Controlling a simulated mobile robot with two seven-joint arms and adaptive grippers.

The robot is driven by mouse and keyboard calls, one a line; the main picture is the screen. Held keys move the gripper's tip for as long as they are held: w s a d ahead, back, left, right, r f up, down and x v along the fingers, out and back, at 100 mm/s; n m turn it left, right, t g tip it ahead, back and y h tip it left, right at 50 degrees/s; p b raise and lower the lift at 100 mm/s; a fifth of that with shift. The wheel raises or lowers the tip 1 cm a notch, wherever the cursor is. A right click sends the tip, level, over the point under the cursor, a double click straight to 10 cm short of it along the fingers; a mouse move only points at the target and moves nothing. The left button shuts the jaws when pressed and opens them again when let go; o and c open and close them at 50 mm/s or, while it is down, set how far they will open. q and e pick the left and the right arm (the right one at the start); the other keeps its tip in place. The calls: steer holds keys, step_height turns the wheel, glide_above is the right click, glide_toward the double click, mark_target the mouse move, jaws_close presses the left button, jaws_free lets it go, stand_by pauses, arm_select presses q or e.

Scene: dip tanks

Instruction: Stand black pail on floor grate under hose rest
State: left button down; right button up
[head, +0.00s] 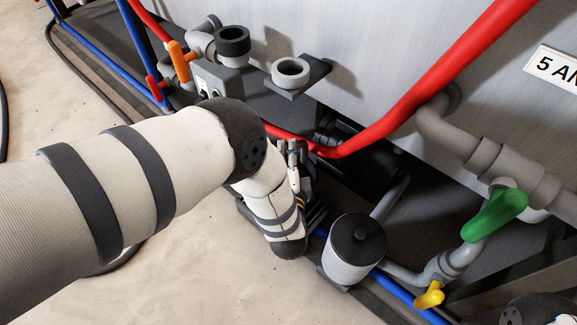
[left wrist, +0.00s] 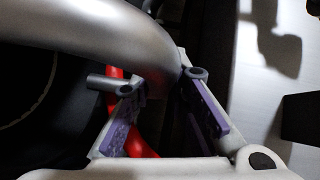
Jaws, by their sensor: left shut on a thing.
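My left gripper (head: 298,168) is partly hidden by its own arm in the head view, low beside the tank wall. The left wrist view shows its two purple-padded fingers (left wrist: 165,112). A thick, silver-grey curved bar (left wrist: 90,35) runs down between them, and the gripper is shut on it. A dark round shape (left wrist: 30,100) lies left of the bar; I cannot tell whether it is the black pail. I cannot make out the pail, the floor grate or the hose rest for certain in the head view. My right gripper is not in view.
A thick red pipe (head: 430,85) slopes down the tank wall behind my gripper. A white canister with black lid (head: 355,248) stands close to its right. Green (head: 495,213) and yellow (head: 429,295) valve handles are further right. Bare floor (head: 190,285) lies in front.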

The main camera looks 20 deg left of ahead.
arm_select(q)
step_height(320, 180, down, 3)
steer(key=shift+f+b, duration=0.1)
steer(key=shift+b, duration=0.4)
steer(key=c, duration=1.9)
jaws_free()
steer(key=o, duration=0.3)
steer(key=shift+o, duration=0.2)
